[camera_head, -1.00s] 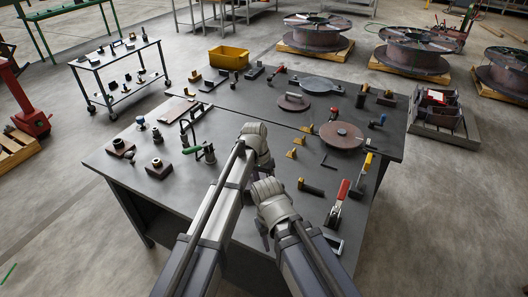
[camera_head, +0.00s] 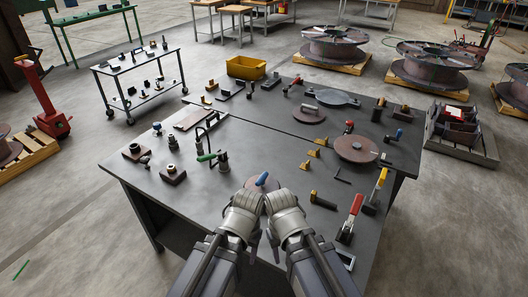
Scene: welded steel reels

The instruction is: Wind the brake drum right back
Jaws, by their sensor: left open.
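I cannot tell for sure which round part is the brake drum. A grey disc with a blue-tipped handle (camera_head: 261,179) shows just beyond my two wrists, partly hidden by them. My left gripper (camera_head: 246,198) is open at its near left edge, its fingers mostly hidden by my own wrist. My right gripper (camera_head: 281,200) is close beside it on the right; its fingers are hidden too. Contact with the disc cannot be made out. A brown disc (camera_head: 357,150) with a red knob (camera_head: 349,126) behind it lies further right. Another reddish disc (camera_head: 309,116) lies near the back.
The dark table (camera_head: 225,132) carries a green-handled clamp (camera_head: 212,156), a red-handled clamp (camera_head: 351,218), a yellow-handled clamp (camera_head: 375,192) and small blocks. A yellow bin (camera_head: 246,67) stands at the back edge. The table's middle left is fairly clear.

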